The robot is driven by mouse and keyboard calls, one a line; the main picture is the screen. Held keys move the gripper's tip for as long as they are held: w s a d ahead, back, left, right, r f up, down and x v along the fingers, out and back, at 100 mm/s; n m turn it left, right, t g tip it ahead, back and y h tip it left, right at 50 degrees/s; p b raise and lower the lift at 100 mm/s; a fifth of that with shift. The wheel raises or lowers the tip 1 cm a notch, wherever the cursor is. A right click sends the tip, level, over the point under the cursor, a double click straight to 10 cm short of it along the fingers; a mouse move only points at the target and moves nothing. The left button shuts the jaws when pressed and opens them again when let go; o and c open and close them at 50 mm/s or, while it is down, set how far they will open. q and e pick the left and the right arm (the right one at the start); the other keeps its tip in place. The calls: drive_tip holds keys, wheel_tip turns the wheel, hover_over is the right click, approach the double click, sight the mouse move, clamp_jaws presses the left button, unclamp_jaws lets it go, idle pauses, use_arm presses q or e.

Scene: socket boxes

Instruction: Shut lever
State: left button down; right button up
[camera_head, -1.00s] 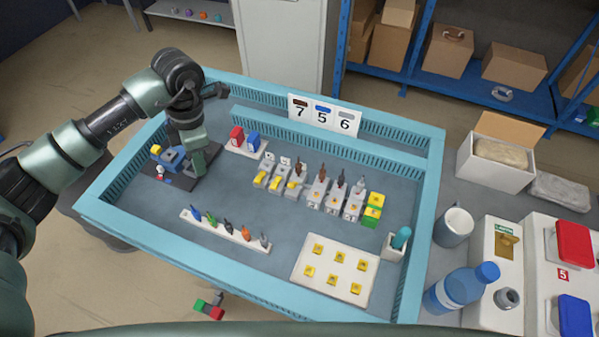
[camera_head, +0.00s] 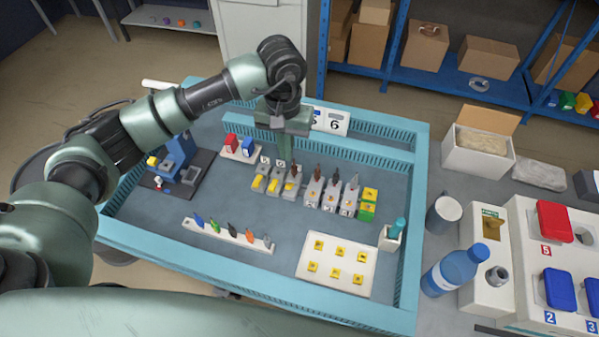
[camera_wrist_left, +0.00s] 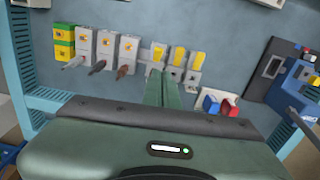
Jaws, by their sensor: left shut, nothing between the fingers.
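A row of grey socket boxes stands in the blue tray (camera_head: 150,240). The three left boxes carry yellow levers (camera_head: 274,186), which also show in the left wrist view (camera_wrist_left: 179,56). The three right boxes carry raised levers: a brown one (camera_head: 317,173), a dark one (camera_head: 335,178) and a grey one (camera_head: 353,182). In the left wrist view these raised levers (camera_wrist_left: 98,68) stick out toward the camera. My left gripper (camera_head: 285,158) is shut and empty, pointing down at the yellow-lever boxes. Its fingertips (camera_wrist_left: 163,75) partly cover them; contact cannot be told.
A yellow-green block (camera_head: 368,205) stands at the row's right end. Red and blue blocks (camera_head: 240,147) stand left of it. A rack of coloured pegs (camera_head: 228,233) and a white board with yellow pieces (camera_head: 336,264) lie in front. A blue device (camera_head: 181,155) is at left.

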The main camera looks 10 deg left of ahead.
use_arm(q)
drive_tip(key=shift+d+m, duration=0.25)
drive_tip(key=shift+m, duration=0.15)
drive_tip(key=p, duration=0.4)
hover_over(290, 184)
wheel_tip(290, 184, down, 9)
drive_tip(key=shift+w+a+f, duration=0.1)
drive_tip(key=shift+f, duration=0.4)
